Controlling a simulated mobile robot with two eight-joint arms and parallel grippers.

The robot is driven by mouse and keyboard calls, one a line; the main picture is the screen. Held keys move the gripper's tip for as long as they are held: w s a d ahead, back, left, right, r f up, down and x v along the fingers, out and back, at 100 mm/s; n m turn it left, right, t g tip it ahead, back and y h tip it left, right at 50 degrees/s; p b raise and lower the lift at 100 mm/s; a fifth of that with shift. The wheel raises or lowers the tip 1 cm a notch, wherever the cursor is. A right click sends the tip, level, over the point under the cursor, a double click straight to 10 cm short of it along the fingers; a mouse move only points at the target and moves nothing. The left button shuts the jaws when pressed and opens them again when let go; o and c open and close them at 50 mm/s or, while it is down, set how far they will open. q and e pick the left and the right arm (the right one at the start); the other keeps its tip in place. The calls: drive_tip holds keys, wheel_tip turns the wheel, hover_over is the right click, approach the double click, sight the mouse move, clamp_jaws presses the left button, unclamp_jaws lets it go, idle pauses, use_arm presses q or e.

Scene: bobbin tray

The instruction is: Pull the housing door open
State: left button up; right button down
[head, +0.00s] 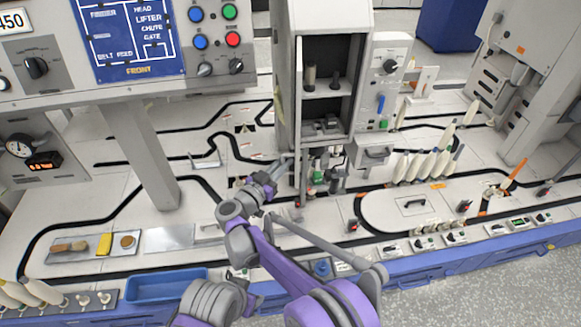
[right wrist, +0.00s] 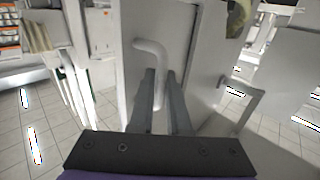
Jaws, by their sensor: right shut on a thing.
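The housing (head: 351,18) is a tall grey cabinet in the middle of the head view. Its front is open, showing a dark inside with shelves. The housing door (head: 297,110) stands swung out at the left of the opening, seen nearly edge-on. In the right wrist view the door (right wrist: 180,30) is a pale panel with a bent bar handle (right wrist: 153,48). My right gripper (head: 270,180) is at the door's lower part. In the right wrist view its fingers (right wrist: 159,78) are shut on the handle. My left gripper is not in view.
Small dark items stand on the housing's shelves. A control box (head: 388,85) is right of it, with several white bobbins (head: 425,165) beyond. A blue tray (head: 166,286) lies at the front left. A grey post (head: 140,150) stands left of my arm.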

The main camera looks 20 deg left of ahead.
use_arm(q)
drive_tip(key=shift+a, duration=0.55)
use_arm(e)
drive_tip(key=shift+a+r+m+g+h, duration=0.1)
drive_tip(key=shift+a+m+g+h, duration=0.4)
drive_tip(key=shift+a+h, duration=0.5)
drive_tip(key=c, duration=1.2)
unclamp_jaws()
drive_tip(key=shift+w, duration=0.1)
drive_tip(key=shift+o, duration=0.2)
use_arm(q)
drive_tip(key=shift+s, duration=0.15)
